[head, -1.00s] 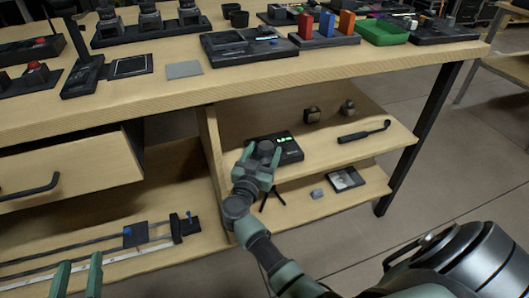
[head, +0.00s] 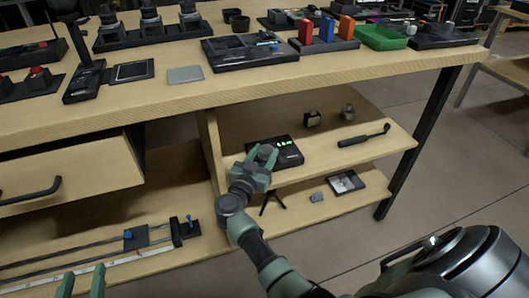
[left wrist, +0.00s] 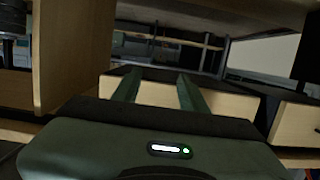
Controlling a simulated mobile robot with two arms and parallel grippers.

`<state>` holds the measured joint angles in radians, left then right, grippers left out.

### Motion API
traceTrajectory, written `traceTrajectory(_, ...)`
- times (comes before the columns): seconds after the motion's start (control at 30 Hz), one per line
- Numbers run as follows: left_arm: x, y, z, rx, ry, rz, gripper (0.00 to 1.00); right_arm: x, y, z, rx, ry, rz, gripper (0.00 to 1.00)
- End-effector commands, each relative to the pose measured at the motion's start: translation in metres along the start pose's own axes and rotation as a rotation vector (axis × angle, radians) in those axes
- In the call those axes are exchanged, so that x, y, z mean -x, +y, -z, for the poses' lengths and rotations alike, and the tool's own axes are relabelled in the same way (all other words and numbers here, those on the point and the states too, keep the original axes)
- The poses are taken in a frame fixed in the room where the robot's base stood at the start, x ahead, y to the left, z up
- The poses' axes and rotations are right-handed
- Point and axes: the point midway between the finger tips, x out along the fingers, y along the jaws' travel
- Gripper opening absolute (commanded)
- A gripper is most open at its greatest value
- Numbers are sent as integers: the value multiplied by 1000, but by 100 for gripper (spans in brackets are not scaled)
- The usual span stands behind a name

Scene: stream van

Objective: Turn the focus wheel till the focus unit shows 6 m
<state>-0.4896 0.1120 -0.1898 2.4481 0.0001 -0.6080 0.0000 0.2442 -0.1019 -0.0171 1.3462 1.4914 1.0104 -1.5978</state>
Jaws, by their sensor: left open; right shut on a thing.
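The focus unit (head: 290,155) is a flat black box with small glowing green figures on the middle shelf under the bench. The figures are too small to read. The focus wheel (head: 265,150) is a dark round knob at the unit's left part, partly hidden by my fingers. My right gripper (head: 262,156) is shut on the focus wheel, its arm reaching in from below. My left gripper (head: 82,282) is open and empty at the bottom left, well away from the unit. Its two green fingers also show apart in the left wrist view (left wrist: 158,90).
A small dark tripod (head: 272,203) stands below my right gripper on the lower shelf. A black handle-like tool (head: 364,136) lies right of the unit. An open drawer (head: 70,170) juts out at left. A rail slider (head: 135,238) lies on the bottom shelf.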

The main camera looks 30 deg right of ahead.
Motion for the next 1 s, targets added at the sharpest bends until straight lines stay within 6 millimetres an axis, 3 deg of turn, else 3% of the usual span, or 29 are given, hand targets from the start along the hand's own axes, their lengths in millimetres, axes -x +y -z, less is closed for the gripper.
traceTrajectory(0.13, 2, -2, -11, 0, -61, 3, 43, 1, -1, 0, 1, -1, -32, 5)
traceTrajectory(0.37, 2, -2, -12, -1, -61, 3, 43, 1, -1, 0, 1, 0, -32, 5)
traceTrajectory(0.4, 2, -2, -12, -1, -61, 3, 43, 1, -1, 0, 1, 0, -32, 50)
traceTrajectory(0.47, 2, -2, -12, -1, -60, 3, 43, 1, -1, 0, 1, 0, -32, 67)
traceTrajectory(1.0, 0, -1, -20, 0, -59, 3, 43, -1, 3, -3, 1, 3, 45, 67)
